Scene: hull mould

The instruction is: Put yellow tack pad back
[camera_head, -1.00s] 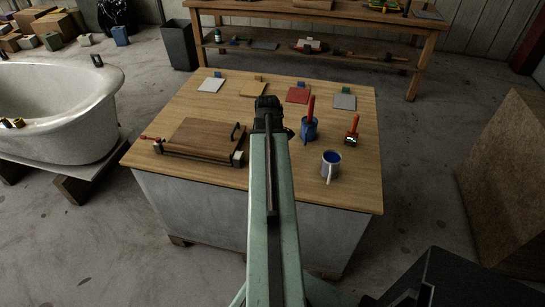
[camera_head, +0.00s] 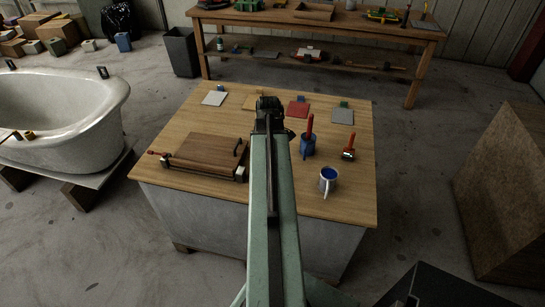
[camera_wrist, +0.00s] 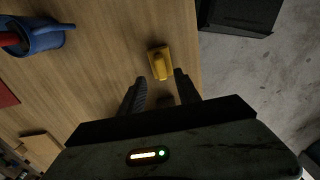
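A small yellow block, which looks like the yellow tack pad (camera_wrist: 159,62), lies on the wooden tabletop near its edge in the wrist view. My gripper (camera_wrist: 160,92) is open, with its two dark fingers apart; the yellow block lies just beyond the fingertips and is not held. A dim brown shape, block or shadow, shows between the fingers. In the head view my gripper (camera_head: 268,104) is over the table, and my arm hides the tabletop under it; I cannot see the yellow block there. A tan square (camera_head: 250,103) lies at the table's back, partly behind my gripper.
On the table (camera_head: 190,122) are a white square (camera_head: 213,98), a red square (camera_head: 298,109), a grey square (camera_head: 342,117), a blue cup (camera_head: 308,147), a red-handled roller (camera_head: 348,153), a mug (camera_head: 328,177) and a clamped wooden board (camera_head: 205,152). A bathtub (camera_head: 70,120) stands left.

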